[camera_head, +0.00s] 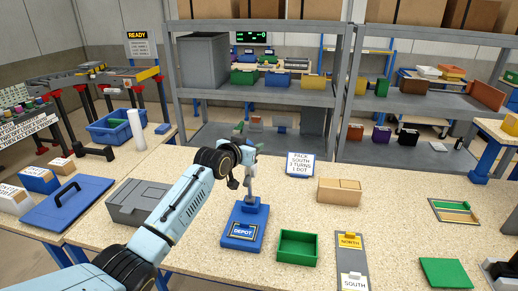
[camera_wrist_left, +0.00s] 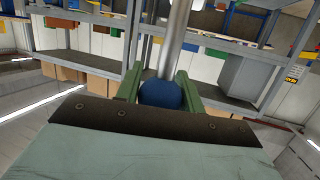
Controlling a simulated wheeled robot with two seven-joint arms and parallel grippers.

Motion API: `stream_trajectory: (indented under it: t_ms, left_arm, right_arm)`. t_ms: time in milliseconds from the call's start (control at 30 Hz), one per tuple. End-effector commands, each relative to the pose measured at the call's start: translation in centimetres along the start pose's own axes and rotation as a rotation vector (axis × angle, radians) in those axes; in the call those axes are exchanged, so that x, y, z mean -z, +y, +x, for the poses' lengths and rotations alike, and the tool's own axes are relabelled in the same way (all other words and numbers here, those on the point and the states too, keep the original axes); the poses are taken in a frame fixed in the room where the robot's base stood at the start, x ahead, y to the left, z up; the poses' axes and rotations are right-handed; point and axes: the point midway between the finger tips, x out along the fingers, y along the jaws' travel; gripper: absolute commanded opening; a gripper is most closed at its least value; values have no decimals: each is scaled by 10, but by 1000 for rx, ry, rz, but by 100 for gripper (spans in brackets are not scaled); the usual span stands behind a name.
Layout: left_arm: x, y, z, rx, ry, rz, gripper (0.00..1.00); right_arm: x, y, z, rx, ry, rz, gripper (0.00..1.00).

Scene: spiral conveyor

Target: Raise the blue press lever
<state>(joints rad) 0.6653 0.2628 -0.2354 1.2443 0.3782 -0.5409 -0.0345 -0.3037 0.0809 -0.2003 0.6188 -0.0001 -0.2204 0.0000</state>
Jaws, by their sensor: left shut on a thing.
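The press has a blue base marked DEPOT (camera_head: 243,224) and a grey post (camera_head: 249,188) on the table. My left gripper (camera_head: 254,147) is above the post, at its top end. In the left wrist view, its green fingers (camera_wrist_left: 157,88) are shut on the blue ball knob (camera_wrist_left: 160,95) of the press lever. The lever's grey rod (camera_wrist_left: 176,40) runs away from the knob. In the head view the knob and most of the lever are hidden by my wrist. My right gripper is not in view.
A green tray (camera_head: 298,248) and a grey board with NORTH and SOUTH labels (camera_head: 351,258) lie right of the press. A cardboard box (camera_head: 339,191) and a sign card (camera_head: 300,164) stand behind. A grey case (camera_head: 139,204) is on the left, partly behind my arm.

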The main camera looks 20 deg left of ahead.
Motion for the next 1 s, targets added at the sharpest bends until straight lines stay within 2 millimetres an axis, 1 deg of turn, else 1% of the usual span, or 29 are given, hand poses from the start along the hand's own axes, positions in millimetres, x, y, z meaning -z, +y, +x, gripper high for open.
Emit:
stream_trajectory:
  t_ms: [33, 367, 400, 500, 533, 833, 1000]
  left_arm:
    - [-11, -2, 1, 3, -21, 0, 0]
    - [-12, -1, 2, 2, -24, 1, 0]
    - [-12, -1, 2, 2, -24, 1, 43]
    - [-10, -1, 1, 1, -20, 0, 56]
    - [-10, -1, 1, 1, -19, 0, 59]
    - [-6, 0, 0, 1, -11, 0, 59]
    - [-5, -1, -9, 0, -10, -1, 59]
  right_arm:
    - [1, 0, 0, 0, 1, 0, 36]
    - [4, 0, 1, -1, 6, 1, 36]
    - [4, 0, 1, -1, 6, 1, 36]
    - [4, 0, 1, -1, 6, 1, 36]
    - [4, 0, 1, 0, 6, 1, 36]
    - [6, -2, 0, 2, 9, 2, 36]
    - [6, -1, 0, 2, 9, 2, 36]
